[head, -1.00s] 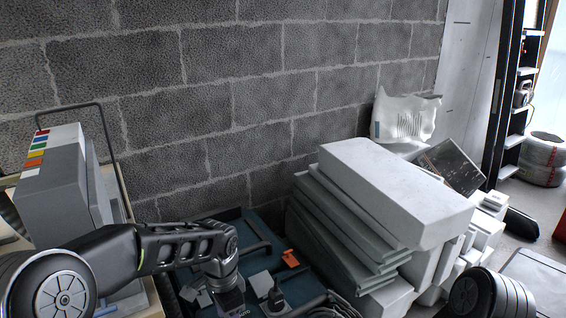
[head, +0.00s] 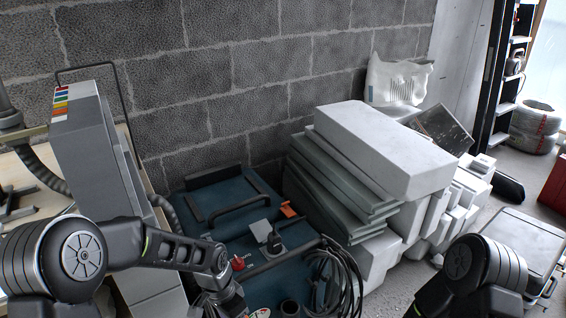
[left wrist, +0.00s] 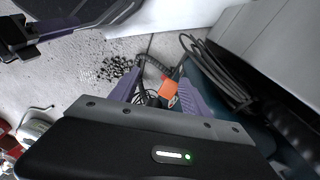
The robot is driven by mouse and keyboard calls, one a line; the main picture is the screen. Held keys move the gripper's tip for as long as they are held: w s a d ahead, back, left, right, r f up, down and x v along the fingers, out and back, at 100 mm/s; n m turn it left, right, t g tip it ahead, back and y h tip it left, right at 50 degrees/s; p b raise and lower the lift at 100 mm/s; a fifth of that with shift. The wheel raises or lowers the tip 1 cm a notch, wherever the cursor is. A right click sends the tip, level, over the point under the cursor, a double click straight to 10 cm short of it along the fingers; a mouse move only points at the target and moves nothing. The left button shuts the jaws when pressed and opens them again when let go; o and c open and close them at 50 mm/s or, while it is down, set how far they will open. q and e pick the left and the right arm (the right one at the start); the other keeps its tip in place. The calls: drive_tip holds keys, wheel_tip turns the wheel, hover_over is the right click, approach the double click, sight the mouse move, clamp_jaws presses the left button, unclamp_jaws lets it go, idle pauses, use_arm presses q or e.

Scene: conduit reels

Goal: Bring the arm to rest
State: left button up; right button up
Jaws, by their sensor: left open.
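My left arm comes in from the left of the head view. Its wrist points down at the bottom edge, beside the blue-green case, and its fingers cannot be made out there. In the left wrist view my left gripper (left wrist: 160,80) is open, with two purple fingers apart. A small orange item (left wrist: 168,91) and dark cable show between and beyond the fingers; the gripper does not visibly hold them. My right arm shows at the lower right of the head view, but its gripper is out of sight.
A blue-green case (head: 222,203) with coiled black cable (head: 340,285) lies by the block wall. White and grey-green blocks (head: 385,150) are stacked right of it. A tall grey box (head: 90,145) stands left. A grey case (head: 525,245) lies far right, with concrete floor around.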

use_arm(q)
drive_tip(key=s+d+f+n+h, duration=0.1)
drive_tip(key=s+f+n, duration=0.6)
drive_tip(key=s, duration=0.4)
drive_tip(key=s+d+f+n+h, duration=0.1)
drive_tip(key=s+f+n, duration=0.4)
drive_tip(key=s+f, duration=0.6)
wheel_tip(320, 180, up, 25)
drive_tip(key=w+d+m+t+p, duration=0.1)
drive_tip(key=w+d+p, duration=0.1)
drive_tip(key=p, duration=1.9)
drive_tip(key=shift+w+d+f+h, duration=0.2)
drive_tip(key=shift+w+d+h, duration=0.05)
drive_tip(key=shift+d+h, duration=0.1)
